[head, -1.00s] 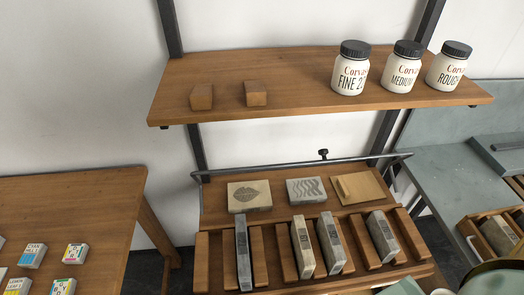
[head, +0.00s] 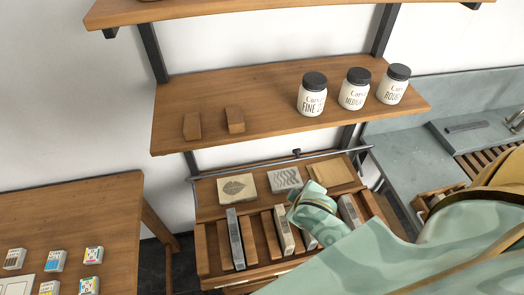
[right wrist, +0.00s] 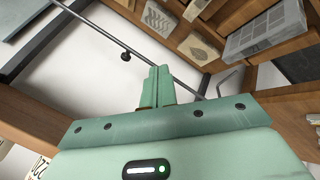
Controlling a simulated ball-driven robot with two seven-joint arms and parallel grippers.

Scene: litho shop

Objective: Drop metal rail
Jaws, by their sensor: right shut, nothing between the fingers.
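The metal rail (head: 240,170) is a thin grey bar along the back of the lower wooden rack, with a small black knob (head: 296,152) near its middle. In the right wrist view the rail (right wrist: 90,26) runs diagonally, and its knob (right wrist: 126,56) shows left of my fingers. My right gripper (head: 311,190) is over the rack, just below the rail in the head view. In the right wrist view its green fingers (right wrist: 157,76) are together and empty. Their tips line up with the rail; I cannot tell if they touch it. My left gripper is out of view.
Patterned stone blocks (head: 240,188) and upright slabs (head: 235,238) lie on the rack. A shelf (head: 260,95) above carries several jars (head: 312,96) and two wooden blocks (head: 235,120). A table (head: 70,205) with small boxes stands left, a sink counter (head: 410,145) right.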

